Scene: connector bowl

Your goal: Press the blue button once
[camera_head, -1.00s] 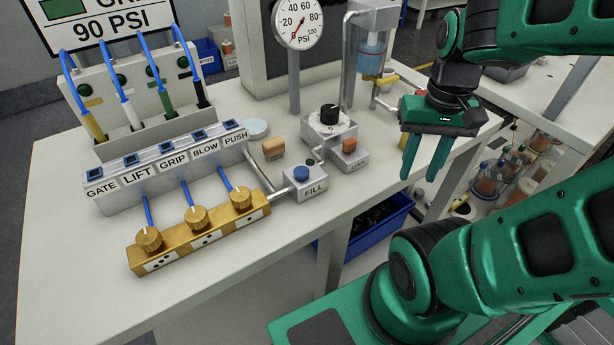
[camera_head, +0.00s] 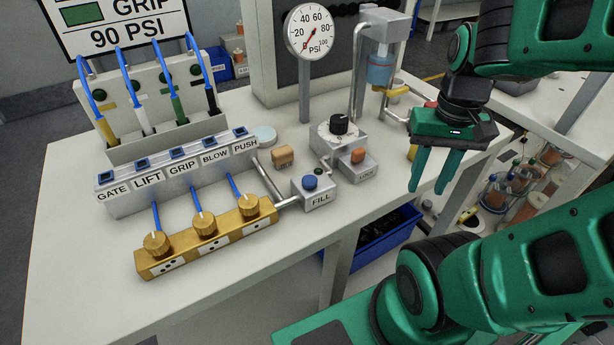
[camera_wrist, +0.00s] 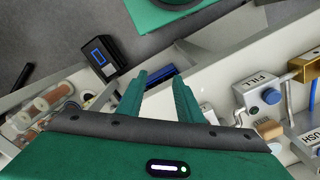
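The blue button (camera_head: 310,182) is a round cap on top of a small grey block labelled FILL (camera_head: 319,195), near the table's front edge. It also shows in the wrist view (camera_wrist: 271,96), at the right. My gripper (camera_head: 433,188) is to the right of the button, above the table's right part, with its fingers pointing down. Its two green fingers are apart with nothing between them. In the wrist view the open fingers (camera_wrist: 160,82) are left of the FILL block and do not touch it.
An orange button block (camera_head: 358,158) and a block with a black knob (camera_head: 339,126) stand behind the FILL block. A brass manifold with several knobs (camera_head: 205,240) lies to the left. A pressure gauge (camera_head: 310,32) stands behind. A blue bin (camera_head: 375,245) sits below the tabletop.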

